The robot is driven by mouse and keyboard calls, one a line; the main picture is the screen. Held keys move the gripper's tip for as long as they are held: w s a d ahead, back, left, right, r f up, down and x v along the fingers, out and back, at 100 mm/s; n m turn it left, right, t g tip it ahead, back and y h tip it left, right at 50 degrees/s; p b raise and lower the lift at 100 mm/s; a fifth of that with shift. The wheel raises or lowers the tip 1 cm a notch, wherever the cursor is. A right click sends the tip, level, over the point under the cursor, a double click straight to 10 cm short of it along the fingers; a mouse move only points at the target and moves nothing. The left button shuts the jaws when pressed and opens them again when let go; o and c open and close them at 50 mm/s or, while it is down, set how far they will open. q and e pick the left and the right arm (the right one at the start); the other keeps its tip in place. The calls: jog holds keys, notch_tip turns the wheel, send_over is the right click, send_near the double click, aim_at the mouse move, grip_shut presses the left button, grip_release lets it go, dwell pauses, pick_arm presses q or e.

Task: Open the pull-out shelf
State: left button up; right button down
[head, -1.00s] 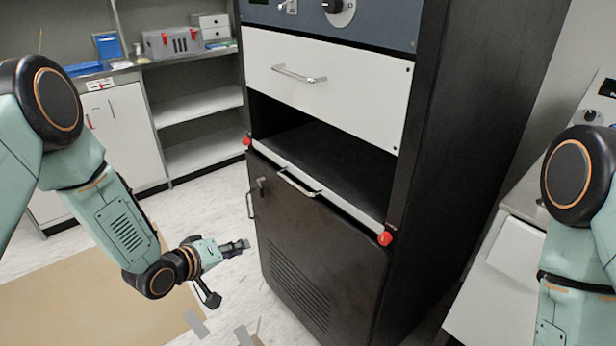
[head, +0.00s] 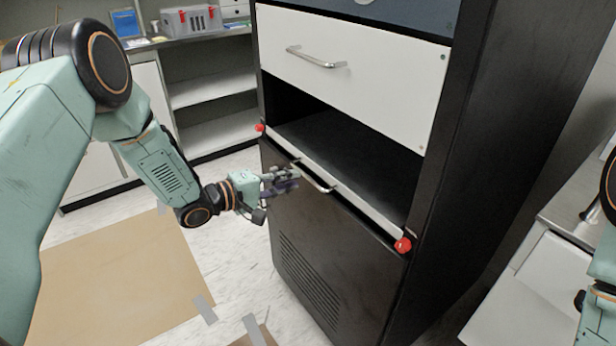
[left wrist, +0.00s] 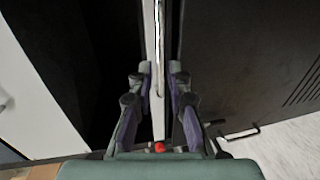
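The pull-out shelf (head: 350,158) is a black board in the open bay of the dark cabinet, with a white front edge and a red knob at each end. Its silver bar handle (head: 318,180) sits on that edge. My left gripper (head: 286,179) is by the left end of the handle. In the left wrist view my left gripper (left wrist: 160,72) is open, one finger on each side of the white shelf edge (left wrist: 158,22). I cannot tell whether the fingers touch the handle. The right arm shows at the right edge; its gripper is not in view.
A white drawer (head: 350,75) with its own handle is above the bay. A dark vented door (head: 330,245) is below. A red knob (head: 403,245) sticks out at the shelf's right end. A flat cardboard sheet (head: 120,285) lies on the floor at left. A white counter stands at right.

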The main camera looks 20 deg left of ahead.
aim_at(304, 176)
pick_arm(q)
jog(key=b+x, duration=0.1)
jog(key=x, duration=0.4)
jog(key=shift+w+d, duration=0.15)
jog(key=shift+c, duration=0.2)
grip_shut()
dwell(0.4)
